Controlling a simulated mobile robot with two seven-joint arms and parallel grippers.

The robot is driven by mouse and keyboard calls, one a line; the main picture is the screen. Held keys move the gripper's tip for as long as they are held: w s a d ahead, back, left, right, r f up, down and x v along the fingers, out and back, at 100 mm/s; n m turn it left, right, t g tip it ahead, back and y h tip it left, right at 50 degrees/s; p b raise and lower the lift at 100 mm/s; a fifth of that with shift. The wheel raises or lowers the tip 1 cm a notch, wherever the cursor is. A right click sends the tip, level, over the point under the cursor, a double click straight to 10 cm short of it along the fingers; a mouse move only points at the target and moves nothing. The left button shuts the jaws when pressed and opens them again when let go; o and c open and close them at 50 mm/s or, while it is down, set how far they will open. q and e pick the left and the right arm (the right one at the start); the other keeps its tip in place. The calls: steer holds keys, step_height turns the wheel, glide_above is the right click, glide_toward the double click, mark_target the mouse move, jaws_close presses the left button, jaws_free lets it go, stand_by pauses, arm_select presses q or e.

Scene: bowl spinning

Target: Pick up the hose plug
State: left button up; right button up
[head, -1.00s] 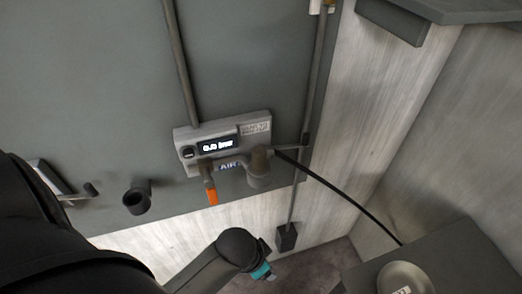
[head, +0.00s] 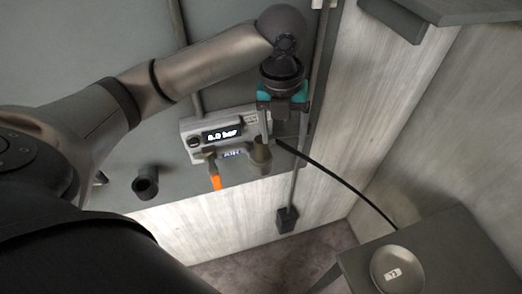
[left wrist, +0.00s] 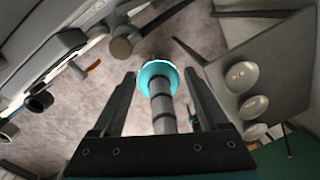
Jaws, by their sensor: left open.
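The hose plug appears to be the grey cylindrical fitting (head: 261,157) at the lower right of the wall air unit (head: 222,135); a black hose (head: 335,176) leaves beside it. The fitting also shows in the left wrist view (left wrist: 122,44), at upper left. My left gripper (head: 284,135) is open, pointing down, in front of the unit's right end. In the head view its left finger overlaps the fitting; contact cannot be told. In the left wrist view a grey stepped cylinder with a teal disc shows between the fingers; what it is cannot be told. My right gripper is not in view.
The unit has a lit display and an orange-ended lever (head: 215,182). A black round cup (head: 146,181) sticks out from the wall at left. A grey table (head: 450,240) with a round dish (head: 398,269) stands at lower right. Pipes run along the wall.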

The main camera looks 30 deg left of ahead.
mark_target(261, 139)
arm_select(q)
steer(key=a+r+m, duration=0.4)
steer(key=a+r, duration=0.2)
steer(key=shift+g+y, duration=0.3)
steer(key=shift+g, duration=0.1)
steer(key=f, duration=1.4)
steer(key=shift+w+d+f, duration=0.1)
steer(key=shift+w+f, duration=0.3)
jaws_close()
